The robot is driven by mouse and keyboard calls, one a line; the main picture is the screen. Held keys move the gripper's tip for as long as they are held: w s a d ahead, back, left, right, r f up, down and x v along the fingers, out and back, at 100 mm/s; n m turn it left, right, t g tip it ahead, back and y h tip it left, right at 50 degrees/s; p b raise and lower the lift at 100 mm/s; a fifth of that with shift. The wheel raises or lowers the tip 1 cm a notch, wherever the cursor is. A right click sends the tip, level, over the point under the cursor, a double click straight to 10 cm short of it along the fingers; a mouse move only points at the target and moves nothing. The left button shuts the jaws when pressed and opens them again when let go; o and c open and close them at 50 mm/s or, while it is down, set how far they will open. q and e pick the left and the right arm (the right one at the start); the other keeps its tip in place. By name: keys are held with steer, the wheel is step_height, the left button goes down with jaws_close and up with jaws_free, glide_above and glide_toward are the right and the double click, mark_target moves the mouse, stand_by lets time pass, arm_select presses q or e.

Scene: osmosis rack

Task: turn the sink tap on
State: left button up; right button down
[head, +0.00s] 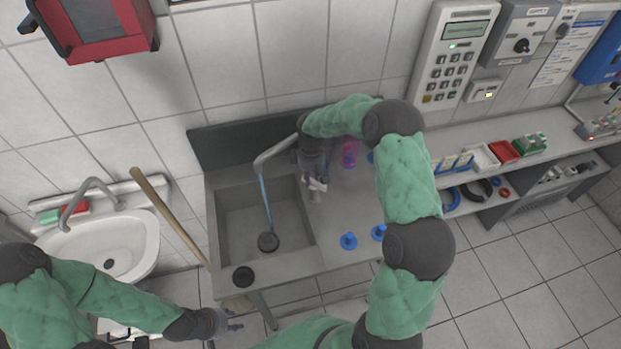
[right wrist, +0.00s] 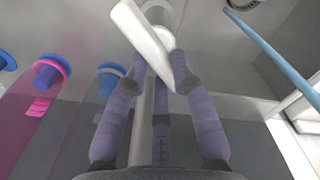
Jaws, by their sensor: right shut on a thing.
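The steel sink (head: 235,215) stands in the middle of the head view. Its tap (head: 275,152) has a grey spout reaching left over the basin. A pale blue stream (head: 265,200) runs from the spout end down to the dark drain (head: 268,241); it also shows in the right wrist view (right wrist: 272,52). My right gripper (head: 315,185) is beside the basin at the tap's right. In the right wrist view its purple fingers (right wrist: 155,65) are closed around the pale tap lever (right wrist: 142,38). My left gripper (head: 228,324) is low, in front of the sink; its fingers are too small to read.
A white washbasin (head: 130,245) with its own tap is at the left, and a wooden handle (head: 170,215) leans between it and the sink. Blue-based items (head: 348,241) stand on the sink's drainboard. A shelf bench (head: 475,180) with trays is at the right.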

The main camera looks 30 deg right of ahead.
stand_by(0.4)
steer(key=c, duration=1)
jaws_free()
steer(key=shift+c, duration=0.2)
